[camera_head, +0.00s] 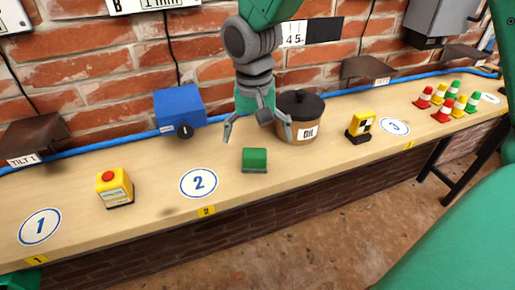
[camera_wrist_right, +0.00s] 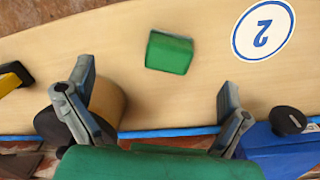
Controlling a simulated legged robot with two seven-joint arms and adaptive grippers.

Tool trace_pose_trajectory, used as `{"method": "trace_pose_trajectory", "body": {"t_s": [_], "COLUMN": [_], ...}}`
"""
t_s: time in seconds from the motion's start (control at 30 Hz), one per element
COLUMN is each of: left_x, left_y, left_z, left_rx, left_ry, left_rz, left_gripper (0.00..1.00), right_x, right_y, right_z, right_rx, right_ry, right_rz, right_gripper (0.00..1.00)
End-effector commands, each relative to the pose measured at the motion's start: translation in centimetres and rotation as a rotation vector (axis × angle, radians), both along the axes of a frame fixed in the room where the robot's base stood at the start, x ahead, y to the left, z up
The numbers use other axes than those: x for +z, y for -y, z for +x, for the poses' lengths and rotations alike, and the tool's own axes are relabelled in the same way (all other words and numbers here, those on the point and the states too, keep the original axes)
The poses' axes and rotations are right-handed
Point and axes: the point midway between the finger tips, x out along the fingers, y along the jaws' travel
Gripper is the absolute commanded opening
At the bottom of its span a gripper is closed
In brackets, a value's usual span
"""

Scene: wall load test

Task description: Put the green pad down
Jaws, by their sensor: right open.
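The green pad (camera_head: 255,160) is a small block resting on the wooden bench top, to the right of the round number 2 marker (camera_head: 199,183). My right gripper (camera_head: 258,134) hangs above and behind the pad with its fingers spread wide and nothing between them. In the right wrist view the pad (camera_wrist_right: 169,52) lies on the bench, beyond the open fingertips (camera_wrist_right: 157,82) and apart from them. My left gripper is not seen in either view.
A brown pot labelled OIL (camera_head: 298,117) stands close beside the right gripper's finger. A blue box (camera_head: 179,106) is behind marker 2. A yellow box with a red button (camera_head: 114,189), a yellow-black block (camera_head: 360,126) and several small cones (camera_head: 442,114) stand along the bench.

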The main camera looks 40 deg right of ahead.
Motion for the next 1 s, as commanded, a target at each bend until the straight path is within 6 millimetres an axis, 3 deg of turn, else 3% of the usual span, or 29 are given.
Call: {"method": "trace_pose_trajectory", "body": {"t_s": [0.1,0.3,1.0], "left_x": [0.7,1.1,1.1], "left_y": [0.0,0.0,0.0], "left_z": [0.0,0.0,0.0], "left_rx": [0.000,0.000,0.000], "left_ry": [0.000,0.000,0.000], "left_rz": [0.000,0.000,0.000], "left_gripper": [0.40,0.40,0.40], "right_x": [2.7,5.3,5.8], "right_y": [-0.1,-0.3,-0.3], "right_z": [0.2,0.3,0.2], "right_rx": [0.001,0.000,0.001], "right_ry": [0.004,0.003,0.001], "right_rz": [-0.001,0.000,-0.001], "right_gripper": [1.00,1.00,1.00]}}
